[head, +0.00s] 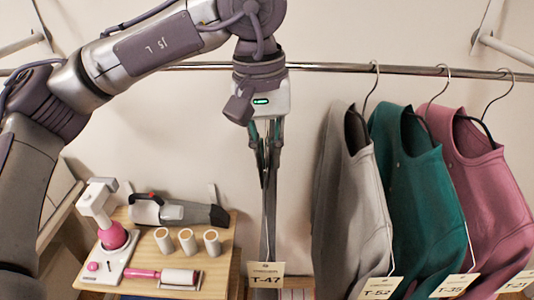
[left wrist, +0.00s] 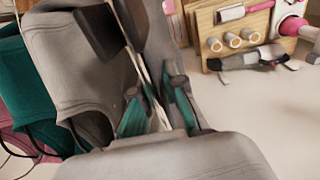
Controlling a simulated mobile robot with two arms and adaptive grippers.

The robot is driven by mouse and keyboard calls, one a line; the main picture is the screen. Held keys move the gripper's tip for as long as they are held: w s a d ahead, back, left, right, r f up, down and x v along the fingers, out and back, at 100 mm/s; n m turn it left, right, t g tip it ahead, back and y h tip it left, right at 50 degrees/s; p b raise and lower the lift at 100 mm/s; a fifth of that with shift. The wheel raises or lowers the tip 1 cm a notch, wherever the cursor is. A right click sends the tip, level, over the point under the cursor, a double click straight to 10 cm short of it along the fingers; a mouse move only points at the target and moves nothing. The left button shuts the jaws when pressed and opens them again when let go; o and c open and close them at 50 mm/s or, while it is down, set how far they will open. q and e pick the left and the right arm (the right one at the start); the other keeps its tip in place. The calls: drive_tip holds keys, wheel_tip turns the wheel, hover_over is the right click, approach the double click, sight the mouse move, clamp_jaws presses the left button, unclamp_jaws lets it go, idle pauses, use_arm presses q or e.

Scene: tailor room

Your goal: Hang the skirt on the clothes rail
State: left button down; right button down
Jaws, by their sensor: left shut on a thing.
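My left gripper (head: 264,165) points down in the head view, in front of the clothes rail (head: 330,67). It is shut on the skirt (head: 268,225) or its hanger; which of the two I cannot tell. The skirt hangs below the fingers as a narrow dark grey strip, seen nearly edge-on, with a tag reading T-47 (head: 265,275). I cannot make out a hanger hook for it on the rail. In the left wrist view, the gripper's teal-padded fingers (left wrist: 157,105) straddle a thin piece. My right gripper is in neither view.
Grey (head: 350,200), teal (head: 420,190) and pink (head: 485,170) garments hang on the rail to the right. A wooden shelf (head: 222,270) at lower left holds a pink-and-white device, a handheld tool, thread-like rolls and a lint roller. The rail between gripper and grey garment is bare.

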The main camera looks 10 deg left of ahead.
use_arm(q)
drive_tip(key=shift+w+a+r, duration=0.1)
drive_tip(key=shift+w, duration=0.6)
drive_tip(key=shift+f+b, duration=0.8)
drive_tip(key=shift+f, duration=0.35)
drive_tip(key=c, duration=1.2)
unclamp_jaws()
drive_tip(key=shift+s, duration=0.1)
